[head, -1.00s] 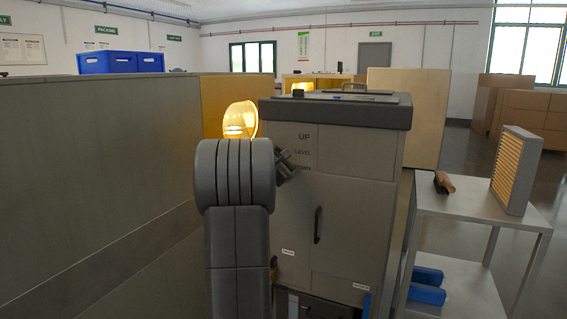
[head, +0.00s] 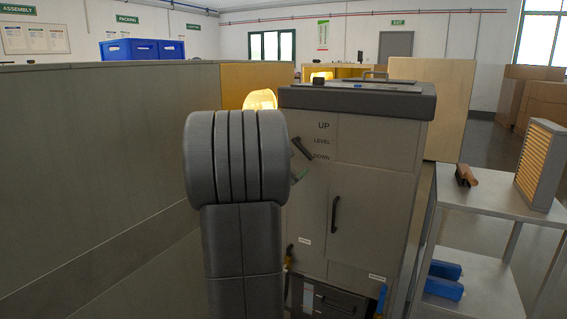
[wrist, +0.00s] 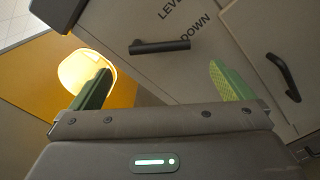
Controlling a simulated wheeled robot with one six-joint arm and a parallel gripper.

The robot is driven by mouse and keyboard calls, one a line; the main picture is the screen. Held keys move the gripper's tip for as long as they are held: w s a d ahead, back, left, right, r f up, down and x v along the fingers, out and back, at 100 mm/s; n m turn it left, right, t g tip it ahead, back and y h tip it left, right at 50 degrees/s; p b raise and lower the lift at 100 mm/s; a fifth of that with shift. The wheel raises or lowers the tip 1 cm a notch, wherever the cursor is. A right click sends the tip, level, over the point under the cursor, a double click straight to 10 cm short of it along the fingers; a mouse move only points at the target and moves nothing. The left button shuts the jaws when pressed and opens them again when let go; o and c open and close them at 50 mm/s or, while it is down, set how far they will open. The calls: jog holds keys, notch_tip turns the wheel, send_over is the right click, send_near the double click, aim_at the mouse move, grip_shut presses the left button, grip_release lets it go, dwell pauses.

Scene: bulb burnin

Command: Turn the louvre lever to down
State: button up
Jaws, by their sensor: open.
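The louvre lever (head: 303,149) is a short dark bar on the upper front of the grey cabinet (head: 372,200). It slants down to the right, its lower end beside the DOWN label (head: 321,157), below UP and LEVEL. In the wrist view the lever (wrist: 162,47) shows whole, its right end at the word DOWN. My gripper (wrist: 163,85) is open and empty, its green-padded fingers apart on either side below the lever, not touching it. In the head view my arm hides most of the gripper; only a bit of green shows just below the lever.
A black door handle (head: 335,214) is on the cabinet to the lever's right. A lit yellow lamp (head: 260,99) is behind my arm. A grey partition (head: 90,150) runs along the left. A metal cart (head: 490,190) with a slatted filter stands at right.

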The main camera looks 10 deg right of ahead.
aim_at(301, 150)
jog(key=v, duration=0.3)
jog(key=shift+s+a, duration=0.2)
jog(key=shift+s, duration=0.15)
jog(key=x, duration=1.4)
jog(key=shift+s, duration=0.1)
